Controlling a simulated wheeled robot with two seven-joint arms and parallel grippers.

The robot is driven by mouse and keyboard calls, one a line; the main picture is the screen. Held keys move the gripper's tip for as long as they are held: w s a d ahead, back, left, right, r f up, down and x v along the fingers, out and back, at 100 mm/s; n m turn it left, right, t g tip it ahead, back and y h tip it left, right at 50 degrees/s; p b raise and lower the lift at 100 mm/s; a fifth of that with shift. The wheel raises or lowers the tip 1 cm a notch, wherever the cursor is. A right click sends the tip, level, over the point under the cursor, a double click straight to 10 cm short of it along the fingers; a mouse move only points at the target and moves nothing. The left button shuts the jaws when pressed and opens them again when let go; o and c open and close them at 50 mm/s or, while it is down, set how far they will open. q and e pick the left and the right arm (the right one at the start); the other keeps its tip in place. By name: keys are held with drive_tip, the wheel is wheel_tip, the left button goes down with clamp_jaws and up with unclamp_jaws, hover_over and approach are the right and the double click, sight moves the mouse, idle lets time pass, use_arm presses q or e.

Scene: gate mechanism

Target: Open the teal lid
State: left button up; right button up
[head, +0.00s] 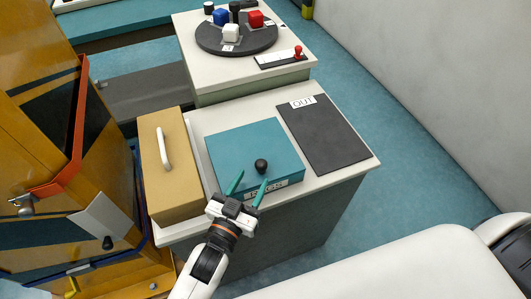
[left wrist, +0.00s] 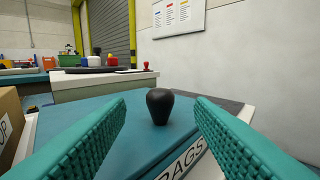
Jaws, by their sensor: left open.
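The teal lid (head: 240,147) tops a box on the white counter and lies flat and shut. A black knob (head: 261,166) stands near its front edge. A label on the front face, partly hidden by my gripper, reads "RAGS" in the left wrist view. My left gripper (head: 249,182) is open at the front of the lid, its teal fingers pointing toward the knob. In the left wrist view the knob (left wrist: 159,106) stands between and beyond the fingertips, untouched. My right gripper is not in view.
A tan box (head: 168,185) with a white handle stands left of the teal lid. A dark mat (head: 325,137) marked "OUT" lies to the right. Behind, a dark turntable (head: 237,38) holds colored blocks, with a red-knobbed lever (head: 297,53) beside it. An orange-brown cabinet is at left.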

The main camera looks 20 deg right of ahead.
sight(265, 157)
use_arm(q)
drive_tip(key=x, duration=0.8)
drive_tip(key=shift+w+d+f, duration=0.1)
drive_tip(key=shift+w+d, duration=0.15)
drive_tip(key=shift+d, duration=0.05)
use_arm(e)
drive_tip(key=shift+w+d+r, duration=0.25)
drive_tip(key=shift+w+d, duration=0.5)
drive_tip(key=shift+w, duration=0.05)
